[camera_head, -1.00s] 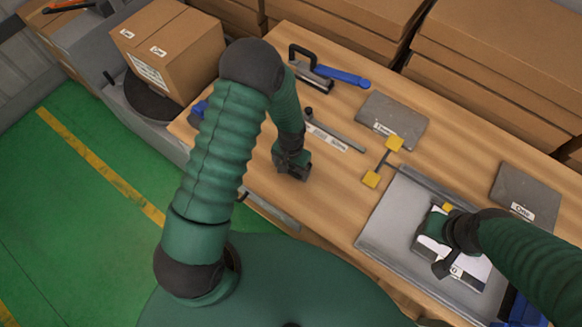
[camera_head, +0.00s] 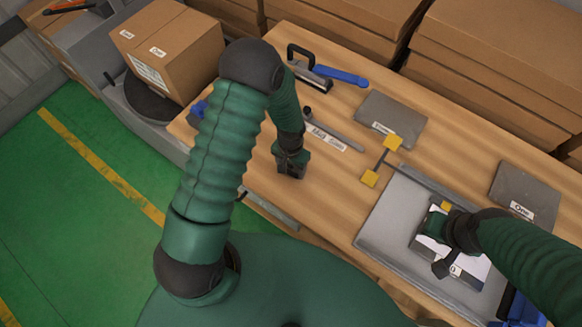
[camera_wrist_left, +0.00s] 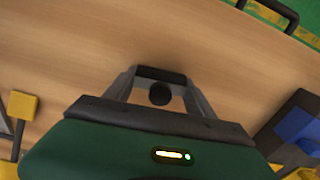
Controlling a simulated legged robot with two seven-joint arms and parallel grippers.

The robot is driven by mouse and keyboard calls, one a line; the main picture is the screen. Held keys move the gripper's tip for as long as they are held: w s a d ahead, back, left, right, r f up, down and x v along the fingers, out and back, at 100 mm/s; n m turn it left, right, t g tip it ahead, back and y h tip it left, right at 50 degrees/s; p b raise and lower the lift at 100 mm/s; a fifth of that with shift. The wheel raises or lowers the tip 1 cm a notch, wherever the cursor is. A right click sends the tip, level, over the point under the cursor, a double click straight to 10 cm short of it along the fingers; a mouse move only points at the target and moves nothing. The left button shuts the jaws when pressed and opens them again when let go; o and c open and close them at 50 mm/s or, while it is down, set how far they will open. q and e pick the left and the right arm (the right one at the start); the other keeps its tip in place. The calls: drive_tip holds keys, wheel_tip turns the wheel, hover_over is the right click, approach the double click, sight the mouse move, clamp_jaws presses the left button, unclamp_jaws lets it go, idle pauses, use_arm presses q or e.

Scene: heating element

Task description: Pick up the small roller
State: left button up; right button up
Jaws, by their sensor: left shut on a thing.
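My left gripper (camera_head: 291,172) is low over the near edge of the wooden table. In the left wrist view its two fingers (camera_wrist_left: 160,88) are closed in on a small dark piece with a round end (camera_wrist_left: 160,94), which I take to be the small roller. Most of this piece is hidden in the head view. My right gripper (camera_head: 441,262) is over a white and dark block (camera_head: 470,268) on the grey tray; its fingertips are too hidden to tell their state.
The grey tray (camera_head: 385,232) lies at the right. A bar with yellow ends (camera_head: 392,143) is beside it. Grey plates (camera_head: 392,118) lie behind. A black-handled tool (camera_head: 305,66) and a blue handle (camera_head: 342,76) lie at the back. A labelled grey bar (camera_head: 335,137) is right of the left gripper.

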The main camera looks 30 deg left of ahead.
sight(291, 167)
use_arm(q)
drive_tip(key=shift+r, duration=0.45)
wheel_tip(291, 167, up, 2)
drive_tip(key=shift+w+a+r+b, duration=0.1)
drive_tip(key=shift+b, duration=0.25)
drive_tip(key=shift+s+d+r, duration=0.15)
drive_tip(key=shift+s+d, duration=0.25)
drive_tip(key=shift+s, duration=0.15)
drive_tip(key=s+d+b, duration=0.1)
drive_tip(key=s+d, duration=0.2)
drive_tip(key=s, duration=0.1)
drive_tip(key=s+d+r, duration=0.1)
drive_tip(key=s+d, duration=0.2)
drive_tip(key=s, duration=0.1)
drive_tip(key=s+d+b, duration=0.1)
drive_tip(key=s+d, duration=0.2)
drive_tip(key=s, duration=0.1)
drive_tip(key=shift+d+r+b, duration=0.1)
drive_tip(key=shift+r+b, duration=0.2)
drive_tip(key=shift+b, duration=0.05)
drive_tip(key=shift+w, duration=0.1)
